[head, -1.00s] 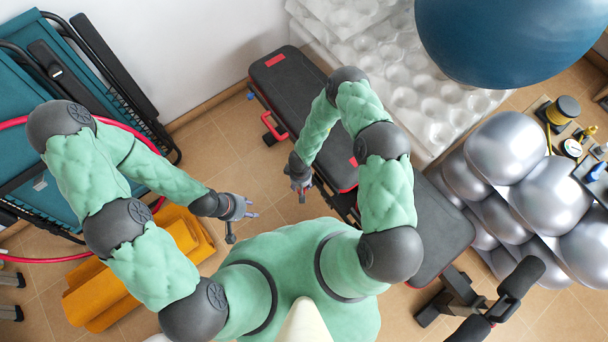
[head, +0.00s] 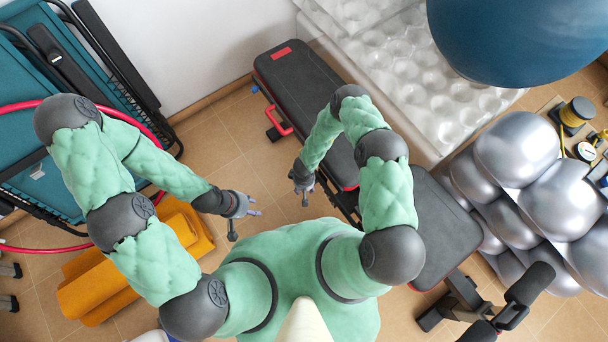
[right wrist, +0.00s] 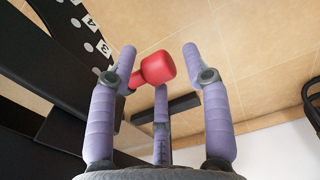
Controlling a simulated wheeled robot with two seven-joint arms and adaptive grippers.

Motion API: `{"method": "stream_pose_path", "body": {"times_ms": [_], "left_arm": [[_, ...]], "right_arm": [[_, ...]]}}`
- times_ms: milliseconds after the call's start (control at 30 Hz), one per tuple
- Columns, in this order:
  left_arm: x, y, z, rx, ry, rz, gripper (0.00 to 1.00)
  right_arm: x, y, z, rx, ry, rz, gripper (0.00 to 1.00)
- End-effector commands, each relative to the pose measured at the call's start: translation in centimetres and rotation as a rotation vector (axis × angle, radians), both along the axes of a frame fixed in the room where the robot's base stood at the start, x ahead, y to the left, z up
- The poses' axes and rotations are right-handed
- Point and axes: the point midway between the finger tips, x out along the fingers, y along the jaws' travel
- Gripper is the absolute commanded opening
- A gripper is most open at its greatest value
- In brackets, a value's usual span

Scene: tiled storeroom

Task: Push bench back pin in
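The black padded bench (head: 300,85) runs diagonally from upper centre to lower right in the head view. The red pin knob (right wrist: 158,68) shows in the right wrist view beside a black bar with numbered holes (right wrist: 92,24). My right gripper (right wrist: 161,80) is open, with its fingers spread on both sides of the knob and a third finger below. The knob lies close to the left finger; I cannot tell if they touch. The pin's shaft is mostly hidden. In the head view my right gripper (head: 303,184) is beside the bench's left edge. My left gripper (head: 245,208) is apart from the bench, open and empty.
A red handle (head: 277,124) sticks out from the bench's left side. An orange folded mat (head: 130,265) lies lower left. Silver balls (head: 517,150) and a translucent bubbled stack (head: 400,75) stand right of the bench. Bare tile floor lies between my left gripper and the bench.

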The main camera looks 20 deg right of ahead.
Motion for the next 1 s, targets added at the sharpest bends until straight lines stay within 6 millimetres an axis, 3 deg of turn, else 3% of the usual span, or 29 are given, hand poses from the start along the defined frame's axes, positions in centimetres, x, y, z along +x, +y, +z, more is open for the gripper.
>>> {"method": "stream_pose_path", "body": {"times_ms": [33,167,833,867,900,1000], "left_arm": [[0.0,0.0,0.0,0.0,0.0,0.0,0.4],[0.0,0.0,0.0,0.0,0.0,0.0,0.4],[0.0,0.0,-1.1,0.0,0.0,0.0,0.4],[0.0,0.0,-1.1,0.0,0.0,0.0,0.4],[0.0,0.0,-1.1,0.0,0.0,0.0,0.4],[0.0,0.0,-1.1,0.0,0.0,0.0,0.4]], "right_arm": [[0.0,0.0,0.0,0.0,0.0,0.0,0.35],[0.0,0.0,0.0,0.0,0.0,0.0,0.0],[-0.1,0.9,0.1,0.0,-0.002,-0.006,0.0],[-0.1,0.9,0.1,0.0,-0.002,-0.006,0.41],[-0.2,0.9,0.1,0.0,-0.002,-0.006,0.49],[-0.2,0.9,0.0,0.0,-0.001,-0.004,0.49]]}}
